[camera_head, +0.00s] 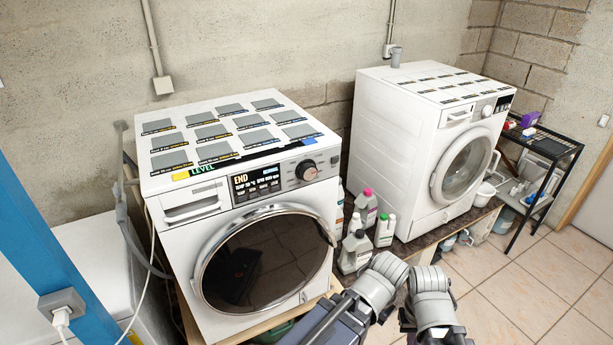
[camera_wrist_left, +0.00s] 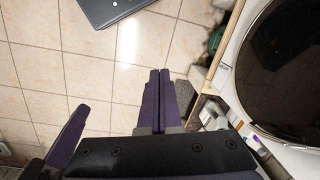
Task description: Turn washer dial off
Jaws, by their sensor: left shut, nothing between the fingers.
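The nearer white washer (camera_head: 171,237) stands left of centre in the head view, its dark round door shut. Its dial (camera_head: 307,170) is a dark knob with a silver rim at the right of the control panel, beside a lit display (camera_head: 257,183) reading "END". The dial's exact pointing is too small to tell. The left wrist view shows part of this washer's door (camera_wrist_left: 285,75) but not the dial. My left gripper (camera_wrist_left: 160,78) is shut and empty, over the tiled floor beside the washer, away from the dial. My right gripper is not in view.
A second white washer (camera_head: 412,180) with its own dial (camera_head: 487,111) stands to the right. Several bottles (camera_head: 357,250) stand between the machines. A black shelf rack (camera_head: 560,150) is at the far right. A blue post (camera_head: 35,230) rises at the left. Tiled floor is open at lower right.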

